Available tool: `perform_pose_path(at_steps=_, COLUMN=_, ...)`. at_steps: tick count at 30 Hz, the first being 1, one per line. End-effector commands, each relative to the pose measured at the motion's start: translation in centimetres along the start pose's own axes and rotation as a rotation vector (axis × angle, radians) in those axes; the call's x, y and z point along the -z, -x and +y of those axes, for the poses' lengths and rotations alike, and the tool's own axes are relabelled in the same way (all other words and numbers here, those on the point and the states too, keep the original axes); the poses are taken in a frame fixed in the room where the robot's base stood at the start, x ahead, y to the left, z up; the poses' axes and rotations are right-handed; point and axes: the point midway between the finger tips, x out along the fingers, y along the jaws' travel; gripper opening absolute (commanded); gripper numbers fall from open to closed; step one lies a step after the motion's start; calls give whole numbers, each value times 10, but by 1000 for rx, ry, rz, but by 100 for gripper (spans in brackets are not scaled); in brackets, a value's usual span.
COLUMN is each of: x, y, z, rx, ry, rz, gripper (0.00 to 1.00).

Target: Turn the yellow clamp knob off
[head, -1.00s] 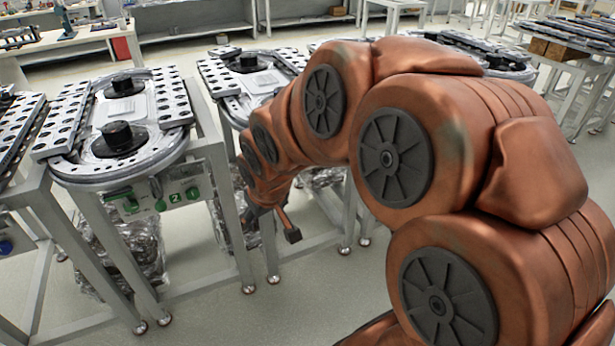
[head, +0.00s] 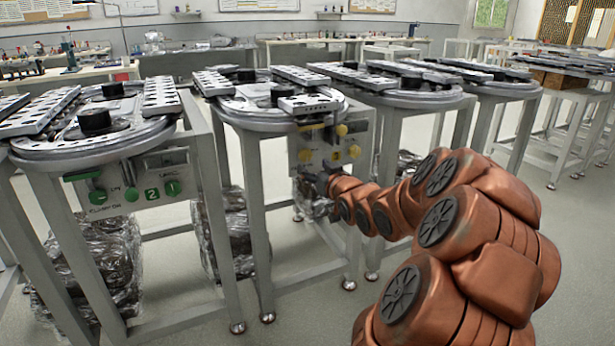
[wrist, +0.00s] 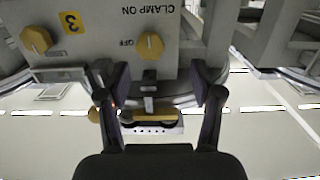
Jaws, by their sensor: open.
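The yellow clamp knob (wrist: 150,45) sits on a grey panel in the wrist view, where the picture is upside down. "CLAMP ON" and "OFF" are printed beside it. In the head view this knob (head: 304,155) is at the panel's lower left. My gripper (wrist: 161,85) is open and empty. Its fingers are on either side of the knob's line in the wrist view, with the knob beyond the tips and apart from them. In the head view my gripper (head: 318,190) is just below the panel, its fingers hard to make out.
The panel (head: 323,142) is under a ring-track table (head: 245,108). Another yellow knob (wrist: 35,38) is beside a yellow "3" label (wrist: 72,22). A neighbouring table's panel has green knobs (head: 172,188). Metal legs (head: 260,230) and wrapped bundles surround the floor; open floor lies in front.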

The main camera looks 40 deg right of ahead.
Motion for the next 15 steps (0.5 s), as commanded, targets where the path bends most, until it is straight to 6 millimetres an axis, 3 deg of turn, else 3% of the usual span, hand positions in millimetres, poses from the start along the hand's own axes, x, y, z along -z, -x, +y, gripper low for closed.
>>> perform_pose_path(at_steps=3, x=-6, y=2, z=12, rx=-6, ry=-4, rz=46, gripper=66)
perform_pose_path(at_steps=8, x=-3, y=-2, z=15, rx=-5, ry=-4, rz=65, gripper=66)
perform_pose_path(at_steps=15, x=-3, y=-26, z=13, rx=-2, ry=-5, rz=63, gripper=66)
